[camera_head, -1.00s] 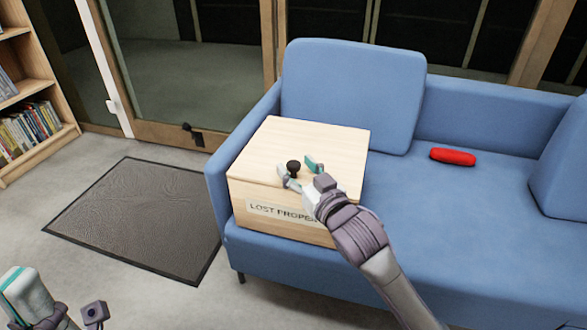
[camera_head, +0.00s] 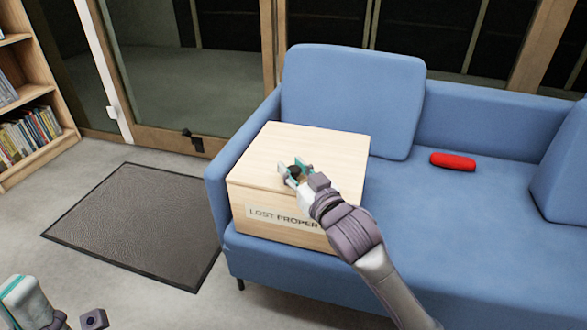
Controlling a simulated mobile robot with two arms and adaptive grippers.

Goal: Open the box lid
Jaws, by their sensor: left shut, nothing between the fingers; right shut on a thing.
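The pale wooden box (camera_head: 251,215) stands on the left part of the blue sofa, with a "LOST PROPERTY"-style label on its front, partly hidden by my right arm. Its lid (camera_head: 320,141) is down and closed. A dark round knob (camera_head: 295,170) sits near the front of the lid. My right gripper (camera_head: 296,172) is at the knob, its fingers shut on it. My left gripper (camera_head: 50,318) is at the bottom left corner, low and away from the box, partly cut off by the frame edge; it is shut and empty.
The blue sofa (camera_head: 440,230) has free seat to the right of the box, with a red case (camera_head: 453,160) on it. A sofa cushion (camera_head: 352,95) stands behind the box. A dark floor mat (camera_head: 135,220) and a bookshelf (camera_head: 30,100) are at left.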

